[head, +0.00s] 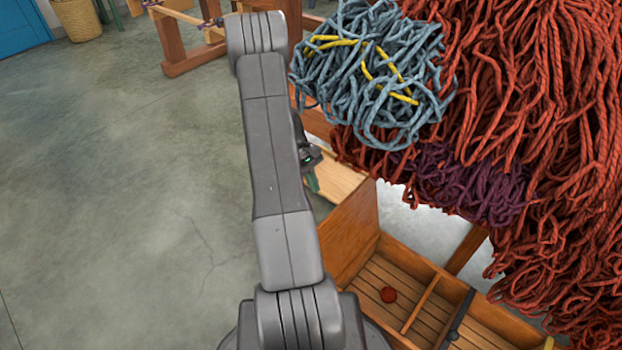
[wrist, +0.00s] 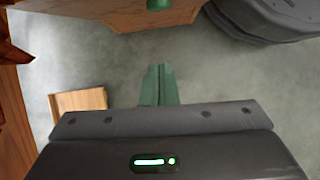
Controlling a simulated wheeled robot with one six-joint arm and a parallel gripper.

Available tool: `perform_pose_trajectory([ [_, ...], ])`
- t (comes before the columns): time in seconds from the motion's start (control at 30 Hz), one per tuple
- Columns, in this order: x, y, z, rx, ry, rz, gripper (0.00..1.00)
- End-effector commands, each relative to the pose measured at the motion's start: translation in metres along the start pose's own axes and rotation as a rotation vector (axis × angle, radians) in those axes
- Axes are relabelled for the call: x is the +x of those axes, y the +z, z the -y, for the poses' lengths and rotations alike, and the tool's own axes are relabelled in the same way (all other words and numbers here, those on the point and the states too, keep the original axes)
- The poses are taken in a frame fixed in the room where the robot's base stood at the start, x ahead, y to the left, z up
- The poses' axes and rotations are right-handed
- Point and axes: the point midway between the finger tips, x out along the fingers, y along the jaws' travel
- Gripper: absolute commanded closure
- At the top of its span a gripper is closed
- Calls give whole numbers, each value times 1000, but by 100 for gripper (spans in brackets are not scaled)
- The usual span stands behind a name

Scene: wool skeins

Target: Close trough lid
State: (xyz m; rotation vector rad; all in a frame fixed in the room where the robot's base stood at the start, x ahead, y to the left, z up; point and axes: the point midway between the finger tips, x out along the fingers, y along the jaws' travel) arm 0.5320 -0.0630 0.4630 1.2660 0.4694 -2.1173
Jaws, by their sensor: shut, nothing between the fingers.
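The open wooden trough (head: 372,312) is low at the bottom right of the head view, with a slatted bottom and a divider. A brown panel that looks like its lid (head: 350,232) stands raised at the trough's left end. In the wrist view a wooden panel (wrist: 95,18) with a green knob (wrist: 160,4) crosses the top; it seems to be the same lid. My gripper (wrist: 160,72) has green fingers, shut and empty, pointing toward the knob with a gap between. In the head view my arm hides most of the gripper; a bit of green (head: 312,182) shows beside the lid.
A dark bar (head: 458,315) lies across the trough's right part. Blue-grey, red and purple wool (head: 375,75) hangs over the right side. A light wooden board (head: 338,181) lies behind the lid. Floor at left is clear.

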Motion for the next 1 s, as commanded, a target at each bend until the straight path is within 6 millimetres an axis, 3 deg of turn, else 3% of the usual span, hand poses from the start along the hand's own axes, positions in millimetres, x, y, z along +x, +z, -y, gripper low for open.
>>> perform_pose_trajectory([
  [0.03, 16, -1, 0, 1, -2, 3, 100],
  [0.23, 57, -1, 0, 0, -2, 2, 100],
  [0.5, 59, 34, 0, 1, 0, -1, 100],
  [1.0, 59, 40, 0, 0, 0, -4, 100],
])
